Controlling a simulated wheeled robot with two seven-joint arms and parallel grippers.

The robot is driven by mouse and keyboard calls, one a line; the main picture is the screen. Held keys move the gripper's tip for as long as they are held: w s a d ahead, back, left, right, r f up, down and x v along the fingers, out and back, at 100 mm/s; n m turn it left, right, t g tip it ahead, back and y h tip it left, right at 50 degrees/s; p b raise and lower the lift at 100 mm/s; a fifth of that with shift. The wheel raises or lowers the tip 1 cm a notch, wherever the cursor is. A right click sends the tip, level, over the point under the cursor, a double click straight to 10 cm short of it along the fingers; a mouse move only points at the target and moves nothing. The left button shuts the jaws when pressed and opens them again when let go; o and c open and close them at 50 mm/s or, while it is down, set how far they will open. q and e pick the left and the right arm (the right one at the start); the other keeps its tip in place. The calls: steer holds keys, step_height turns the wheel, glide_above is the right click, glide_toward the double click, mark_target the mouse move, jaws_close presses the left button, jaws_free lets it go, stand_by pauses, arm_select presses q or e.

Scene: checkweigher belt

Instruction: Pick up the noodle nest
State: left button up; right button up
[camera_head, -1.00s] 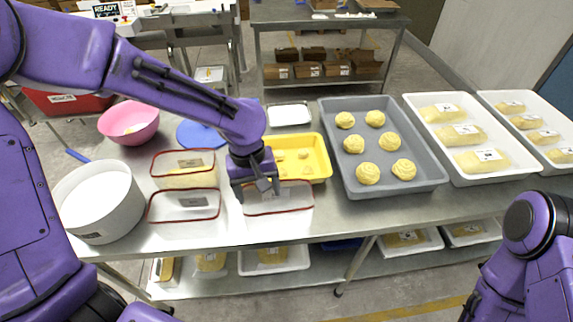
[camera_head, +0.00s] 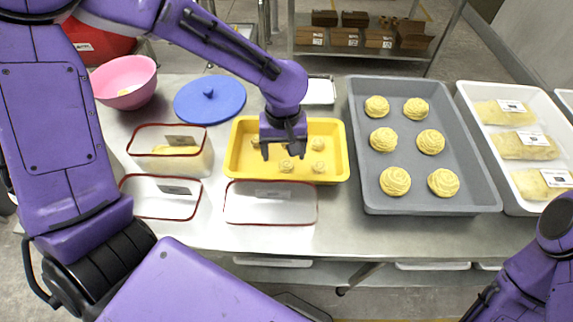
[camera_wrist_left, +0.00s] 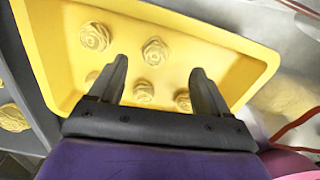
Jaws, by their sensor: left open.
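Several small pale-yellow noodle nests lie in the yellow tray (camera_head: 336,130); one nest (camera_head: 286,166) is near its front and another (camera_head: 318,167) is to the right. Larger nests (camera_head: 395,181) sit in the grey tray. My left gripper (camera_head: 284,156) points down over the yellow tray, open and empty, and hides part of its middle. In the left wrist view the open fingers (camera_wrist_left: 159,67) spread above the tray, with one nest (camera_wrist_left: 155,51) around the line between the fingertips and another (camera_wrist_left: 143,92) nearer the palm. My right gripper is out of view.
Red-rimmed clear containers (camera_head: 270,215) stand in front and to the left. A blue lid (camera_head: 224,107) and a pink bowl (camera_head: 126,95) are at the back left. Bare steel shows along the front edge.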

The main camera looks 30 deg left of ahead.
mark_target(286, 164)
arm_select(q)
steer(key=f, duration=0.5)
steer(key=shift+w+d, duration=0.2)
steer(key=shift+d, duration=0.1)
steer(key=c, duration=1.1)
steer(key=shift+r, duration=0.1)
